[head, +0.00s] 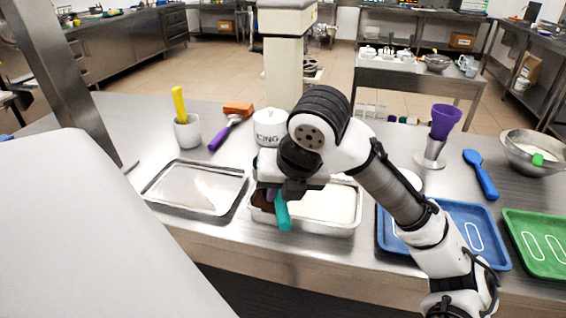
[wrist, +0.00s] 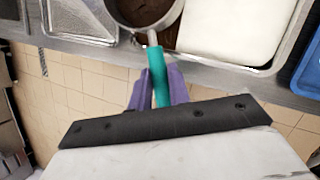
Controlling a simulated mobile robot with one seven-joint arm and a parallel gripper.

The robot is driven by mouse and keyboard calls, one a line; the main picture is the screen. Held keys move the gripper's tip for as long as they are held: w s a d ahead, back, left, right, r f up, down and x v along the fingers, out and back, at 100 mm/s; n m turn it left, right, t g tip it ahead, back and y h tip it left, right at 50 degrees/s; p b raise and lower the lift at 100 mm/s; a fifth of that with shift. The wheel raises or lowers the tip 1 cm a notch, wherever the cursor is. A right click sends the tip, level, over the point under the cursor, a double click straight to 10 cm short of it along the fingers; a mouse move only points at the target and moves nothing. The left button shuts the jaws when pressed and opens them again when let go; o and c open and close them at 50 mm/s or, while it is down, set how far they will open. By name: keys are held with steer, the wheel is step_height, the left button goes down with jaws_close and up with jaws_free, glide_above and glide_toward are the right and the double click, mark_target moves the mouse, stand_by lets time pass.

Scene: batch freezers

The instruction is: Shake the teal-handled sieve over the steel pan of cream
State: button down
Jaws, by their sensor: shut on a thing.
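The teal-handled sieve (wrist: 158,72) is held by its handle between the purple fingers of my gripper (wrist: 157,90). Its round metal bowl, at the top edge of the wrist view, holds brown powder. In the head view the teal handle (head: 282,213) points toward the front edge of the counter, below my gripper (head: 281,192). The steel pan (head: 318,230) of white cream (head: 330,204) lies under and to the right of my gripper. The sieve is over its left part. A brown patch shows beside the sieve bowl in the wrist view. My wrist hides part of the pan.
An empty metal tray (head: 197,208) lies left of the pan. A blue tray (head: 478,243) and a green tray (head: 535,256) lie to the right. A white pot (head: 268,135), a purple-handled tool (head: 222,135) and a white cup (head: 188,134) stand or lie behind.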

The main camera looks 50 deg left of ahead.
steer(key=shift+s+d, duration=0.3)
steer(key=shift+s, duration=0.25)
steer(key=shift+w, duration=0.1)
